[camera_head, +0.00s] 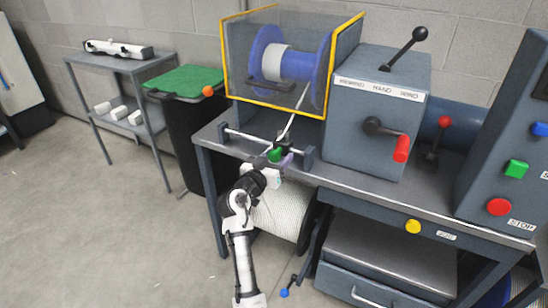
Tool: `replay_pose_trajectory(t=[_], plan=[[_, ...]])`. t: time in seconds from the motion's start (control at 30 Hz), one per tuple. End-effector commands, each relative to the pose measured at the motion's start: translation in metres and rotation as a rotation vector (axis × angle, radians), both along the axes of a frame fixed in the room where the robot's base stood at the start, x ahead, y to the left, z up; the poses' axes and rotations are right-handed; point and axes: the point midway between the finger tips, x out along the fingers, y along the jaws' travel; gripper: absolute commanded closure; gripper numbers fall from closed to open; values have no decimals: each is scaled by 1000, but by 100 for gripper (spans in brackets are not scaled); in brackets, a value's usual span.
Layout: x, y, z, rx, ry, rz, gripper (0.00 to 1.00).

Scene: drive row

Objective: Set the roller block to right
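The roller block (274,155) shows as a small green part on a crossbar (245,138), seemingly nearer its right end. The crossbar runs between two dark end posts at the front left of the bench. A pale line slants from the blue reel (287,62) down to the block. My gripper (281,164) is right at the block, reaching up from below in the picture. A small purple piece (288,159) shows beside the green. The fingers are small and partly hidden, so I cannot tell whether they are shut on the block.
A yellow-framed clear guard (365,15) encloses the reel. Right of it stands a grey box with a black lever (405,47) and a red-handled crank (401,148). A large rope spool (280,215) sits below the bench. Floor at left is clear.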

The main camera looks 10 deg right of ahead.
Motion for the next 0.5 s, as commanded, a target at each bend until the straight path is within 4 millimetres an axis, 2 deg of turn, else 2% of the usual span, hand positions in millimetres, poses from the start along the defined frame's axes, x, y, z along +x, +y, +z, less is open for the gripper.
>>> replay_pose_trajectory(t=[0.33,0.5], plan=[[-2,6,0,0,-2,6,46],[-23,23,-2,1,-4,10,46]])
